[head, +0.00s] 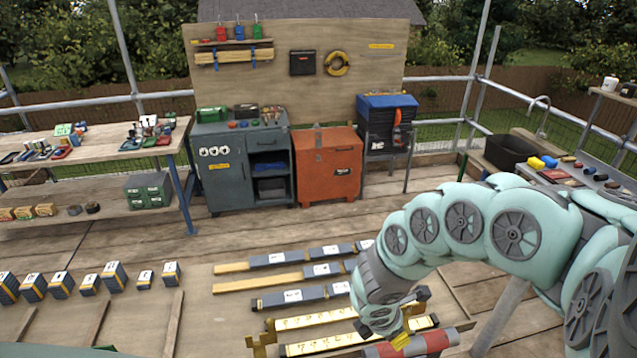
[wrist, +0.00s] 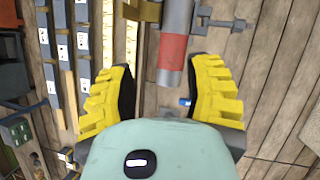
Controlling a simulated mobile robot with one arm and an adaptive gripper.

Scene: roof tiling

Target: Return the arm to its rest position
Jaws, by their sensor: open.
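My arm reaches in from the right in the head view, bent downward. My gripper (head: 396,338) points down over the front of the deck, above a red and grey cylinder (head: 420,343). In the wrist view my gripper (wrist: 161,90) has its two yellow fingers spread wide apart with nothing held between them. The red and grey cylinder also shows there (wrist: 171,55), beyond the fingers and lined up with the gap. Whether a finger touches it cannot be told.
Battens with dark tiles (head: 290,296) and yellow marked strips (head: 315,319) lie beside the gripper. Small tile stacks (head: 113,276) stand at left. A grey cabinet (head: 225,175), an orange cabinet (head: 328,170) and a left workbench (head: 175,150) stand behind. Deck between is clear.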

